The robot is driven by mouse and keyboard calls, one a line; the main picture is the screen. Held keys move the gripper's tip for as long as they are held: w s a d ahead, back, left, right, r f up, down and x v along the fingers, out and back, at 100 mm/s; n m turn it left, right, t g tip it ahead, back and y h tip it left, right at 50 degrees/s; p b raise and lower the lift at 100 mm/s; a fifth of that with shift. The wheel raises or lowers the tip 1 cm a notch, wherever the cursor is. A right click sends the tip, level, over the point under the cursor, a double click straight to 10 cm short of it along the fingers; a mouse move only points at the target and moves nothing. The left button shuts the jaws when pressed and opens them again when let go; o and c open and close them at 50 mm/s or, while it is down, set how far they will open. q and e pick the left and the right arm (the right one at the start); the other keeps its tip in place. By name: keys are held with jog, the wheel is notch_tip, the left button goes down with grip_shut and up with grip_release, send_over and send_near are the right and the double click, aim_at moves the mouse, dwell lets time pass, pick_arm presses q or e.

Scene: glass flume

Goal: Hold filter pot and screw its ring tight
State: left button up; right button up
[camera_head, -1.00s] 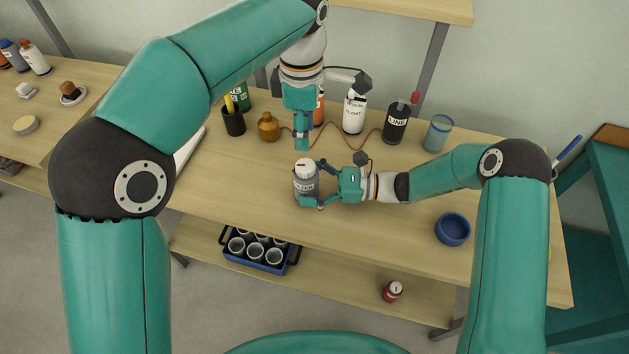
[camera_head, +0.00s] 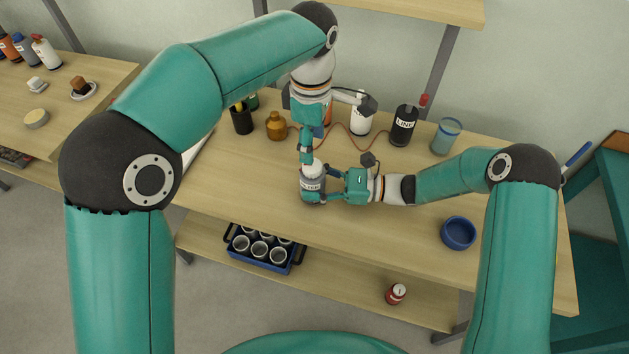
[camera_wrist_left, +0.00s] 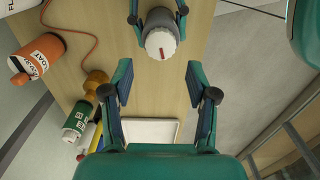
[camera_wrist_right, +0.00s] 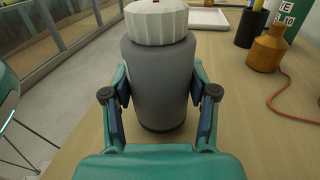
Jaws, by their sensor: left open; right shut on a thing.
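The filter pot (camera_head: 312,191) is a dark grey cylinder standing upright on the bench. Its white ring (camera_head: 313,168), with a red mark on top, also shows in the left wrist view (camera_wrist_left: 160,42). My right gripper (camera_head: 322,184) is shut around the grey body from the right; the right wrist view shows a finger on each side of the pot (camera_wrist_right: 157,85), below the ring. My left gripper (camera_head: 306,153) is open and pointing down, at the ring's back edge in the head view. In the left wrist view its fingers (camera_wrist_left: 158,78) are empty and the ring lies beyond them.
An amber bottle (camera_head: 277,126), a black pen cup (camera_head: 241,118), a LINE bottle (camera_head: 403,126) and a glass beaker (camera_head: 446,136) stand behind. A blue bowl (camera_head: 458,233) sits at right. An orange cable (camera_head: 352,137) crosses the back.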

aim_at(312, 168)
pick_arm(q)
jog(key=shift+f, duration=3.3)
jog(key=c, duration=0.7)
